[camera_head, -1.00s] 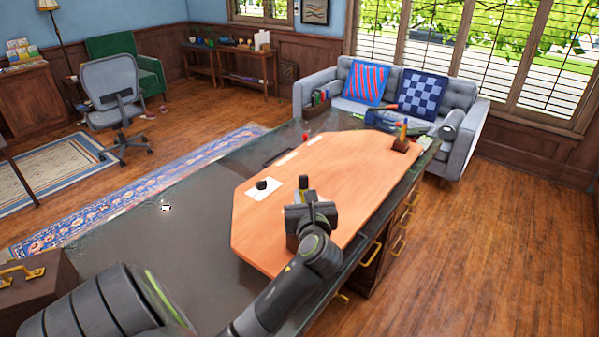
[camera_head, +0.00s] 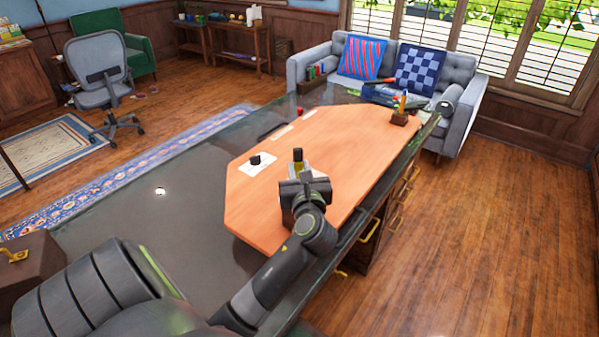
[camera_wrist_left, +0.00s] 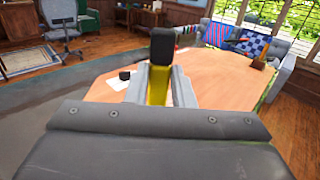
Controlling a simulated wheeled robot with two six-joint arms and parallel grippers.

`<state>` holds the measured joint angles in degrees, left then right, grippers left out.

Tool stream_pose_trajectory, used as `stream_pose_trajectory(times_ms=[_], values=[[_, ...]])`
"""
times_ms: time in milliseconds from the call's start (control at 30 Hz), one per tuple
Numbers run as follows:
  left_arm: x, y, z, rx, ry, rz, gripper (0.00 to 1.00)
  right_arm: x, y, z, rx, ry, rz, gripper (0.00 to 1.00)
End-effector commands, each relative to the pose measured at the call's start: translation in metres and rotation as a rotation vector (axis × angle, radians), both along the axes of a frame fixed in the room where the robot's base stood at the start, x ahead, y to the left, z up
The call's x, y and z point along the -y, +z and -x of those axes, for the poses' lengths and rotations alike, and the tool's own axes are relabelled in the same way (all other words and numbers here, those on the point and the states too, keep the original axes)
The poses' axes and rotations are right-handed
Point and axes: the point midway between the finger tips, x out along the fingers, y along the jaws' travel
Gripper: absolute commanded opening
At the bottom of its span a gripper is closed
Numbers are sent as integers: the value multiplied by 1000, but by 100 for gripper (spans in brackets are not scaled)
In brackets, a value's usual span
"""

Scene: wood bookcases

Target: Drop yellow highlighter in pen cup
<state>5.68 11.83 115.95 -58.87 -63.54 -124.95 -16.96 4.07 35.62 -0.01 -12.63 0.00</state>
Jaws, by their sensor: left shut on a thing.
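My left gripper (camera_head: 298,176) is shut on the yellow highlighter (camera_head: 298,161), which stands upright with its black cap up. In the left wrist view the highlighter (camera_wrist_left: 159,70) sits between the two grey fingers (camera_wrist_left: 157,86). It is over the near part of the orange desk top; the gap below it cannot be judged. The pen cup (camera_head: 400,117), a small brown holder with pens in it, stands at the far right end of the desk, well away from the gripper. It also shows in the left wrist view (camera_wrist_left: 258,63). My right gripper is not in view.
A black item (camera_head: 256,160) lies on white paper left of the gripper. Dark items (camera_head: 385,95) lie behind the pen cup, near the sofa (camera_head: 450,64). The orange surface (camera_head: 345,150) between gripper and cup is clear. A brown case (camera_head: 32,265) is at left.

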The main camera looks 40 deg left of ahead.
Motion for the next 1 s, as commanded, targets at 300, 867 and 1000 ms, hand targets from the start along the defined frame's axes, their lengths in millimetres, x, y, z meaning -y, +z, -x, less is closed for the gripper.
stream_pose_trajectory(times_ms=[300, 867, 1000], values=[[0, -22, 0, 1, 0, -1, 0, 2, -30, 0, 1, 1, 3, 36], [0, -61, 0, -3, 1, 0, 0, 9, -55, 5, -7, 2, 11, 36], [0, -72, 0, -1, 0, 0, 0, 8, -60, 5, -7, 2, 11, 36]])
